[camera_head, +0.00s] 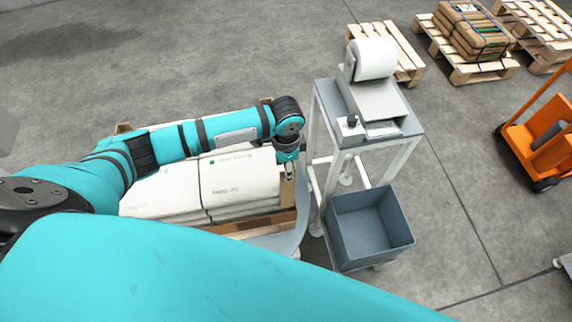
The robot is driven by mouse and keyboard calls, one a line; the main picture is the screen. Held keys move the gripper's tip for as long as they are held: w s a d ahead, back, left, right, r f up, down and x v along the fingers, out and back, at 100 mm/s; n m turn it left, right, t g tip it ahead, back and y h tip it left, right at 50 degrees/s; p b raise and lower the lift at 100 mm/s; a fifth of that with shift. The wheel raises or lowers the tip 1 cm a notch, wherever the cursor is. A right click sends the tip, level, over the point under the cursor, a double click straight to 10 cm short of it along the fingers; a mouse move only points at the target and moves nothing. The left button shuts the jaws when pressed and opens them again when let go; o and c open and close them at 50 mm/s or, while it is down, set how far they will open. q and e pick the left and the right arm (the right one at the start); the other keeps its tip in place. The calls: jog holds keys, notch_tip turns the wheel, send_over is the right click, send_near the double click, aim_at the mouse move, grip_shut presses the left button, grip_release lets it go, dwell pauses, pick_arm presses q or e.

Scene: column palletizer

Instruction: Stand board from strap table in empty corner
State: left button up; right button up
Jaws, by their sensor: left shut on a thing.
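My left gripper (288,168) is at the right front corner of a stack of white bags (240,185) on a pallet. It is shut on a narrow tan board (289,191), which looks upright beside that corner. Most of the board is hidden by the gripper, and I cannot tell whether its lower end touches the pallet. Brown board tops show at the back corners, at the back left (123,128) and at the back right (266,101), partly behind my arm. The front left corner is hidden by my arm. My right gripper is not in view.
A grey stand with a label printer (372,100) is close right of the gripper, with a grey bin (368,228) at its foot. Pallets, one with brown sacks (474,32), lie at the back right. An orange truck (540,135) is at the right edge.

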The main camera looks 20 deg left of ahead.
pick_arm(q)
jog(key=shift+p, duration=0.45)
jog(key=shift+f, duration=0.15)
dwell(0.4)
jog(key=shift+f+b, duration=0.95)
jog(key=shift+f, duration=0.55)
jog(key=shift+f+b, duration=1.4)
jog(key=shift+f, duration=1.3)
jog(key=o, duration=1.3)
jog(key=shift+r, duration=0.1)
